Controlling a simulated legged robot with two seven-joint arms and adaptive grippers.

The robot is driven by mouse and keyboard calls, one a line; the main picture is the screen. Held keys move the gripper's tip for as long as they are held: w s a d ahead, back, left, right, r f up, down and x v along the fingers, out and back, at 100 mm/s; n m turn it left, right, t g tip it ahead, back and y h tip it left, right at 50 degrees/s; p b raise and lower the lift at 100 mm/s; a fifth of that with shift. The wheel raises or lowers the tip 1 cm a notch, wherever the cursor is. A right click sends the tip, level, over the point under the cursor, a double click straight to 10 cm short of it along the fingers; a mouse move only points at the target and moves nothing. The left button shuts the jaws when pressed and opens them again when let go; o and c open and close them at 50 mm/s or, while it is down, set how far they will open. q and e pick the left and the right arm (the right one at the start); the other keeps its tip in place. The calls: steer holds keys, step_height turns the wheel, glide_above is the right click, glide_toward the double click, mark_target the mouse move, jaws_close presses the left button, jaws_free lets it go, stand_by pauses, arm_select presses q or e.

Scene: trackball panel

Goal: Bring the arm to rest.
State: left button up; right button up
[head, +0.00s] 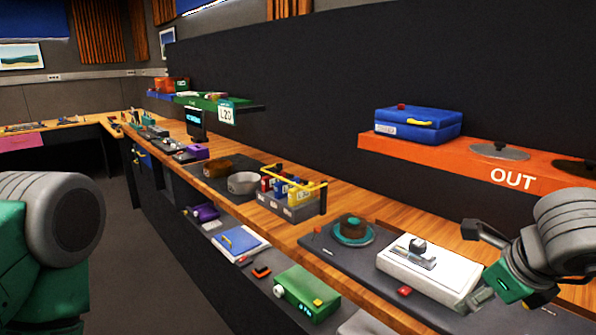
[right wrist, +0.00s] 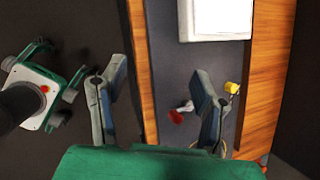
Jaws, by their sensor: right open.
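My right gripper (head: 474,264) is at the right of the head view, over the bench beside a white panel box (head: 392,262) with a small grey and black control on top. In the right wrist view my right gripper (right wrist: 158,95) has its two fingers spread wide with nothing between them.
An orange OUT shelf (head: 450,160) holds a blue case (head: 418,124) above the bench. A small red item (head: 404,291) lies before the white box. A caddy with a yellow handle (head: 290,205) stands further left. A green device (head: 306,292) is on the lower shelf.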

steer(key=s+a+f+n+g+b, duration=0.15)
steer(key=s+f+n, duration=0.25)
steer(key=f+n, duration=0.55)
steer(key=s+a+f+n+t+b, duration=0.1)
steer(key=s+a+f+n, duration=0.35)
steer(key=f, duration=0.85)
steer(key=s+d+f+n+g+b, duration=0.1)
steer(key=s+f+n+g, duration=0.1)
steer(key=s+f+n, duration=0.4)
steer(key=s+d+f+n+g+b, duration=0.1)
steer(key=s+d+f+n+g, duration=0.1)
steer(key=s+f+n, duration=0.4)
steer(key=s+n, duration=0.3)
steer(key=n, duration=0.2)
steer(key=shift+s+d+f+g, duration=0.3)
steer(key=shift+g, duration=0.05)
steer(key=shift+w+a, duration=0.15)
steer(key=shift+r, duration=0.1)
